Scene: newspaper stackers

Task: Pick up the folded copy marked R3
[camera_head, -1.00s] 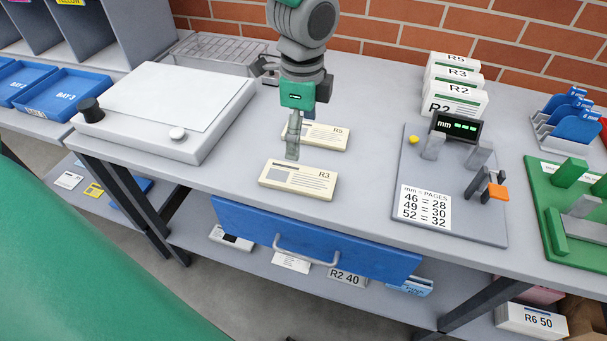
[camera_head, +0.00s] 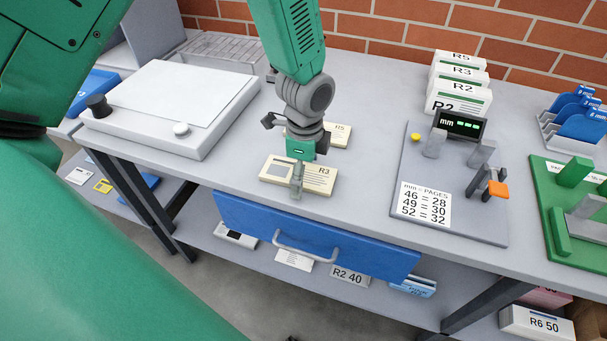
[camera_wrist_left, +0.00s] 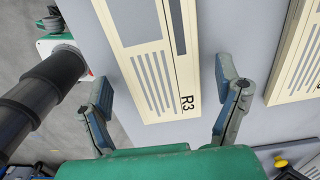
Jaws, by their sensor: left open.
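The folded copy marked R3 (camera_head: 318,181) is cream and lies flat on the bench near its front edge. It also shows in the left wrist view (camera_wrist_left: 148,55), with its R3 end toward my gripper's palm. My left gripper (camera_head: 297,188) points down over this copy and partly covers it. In the left wrist view my left gripper (camera_wrist_left: 163,75) is open, one finger on each side of the copy, with gaps visible. Whether the fingertips reach the bench is unclear. The folded copy marked R5 (camera_head: 340,133) lies behind, partly hidden by my arm. My right gripper is out of view.
A white flat-topped device (camera_head: 165,105) stands to the left. A grey gauge board (camera_head: 465,205) and a green fixture (camera_head: 575,220) stand to the right. Stacked bundles (camera_head: 458,85) are at the back. A blue drawer front (camera_head: 320,235) hangs under the bench edge.

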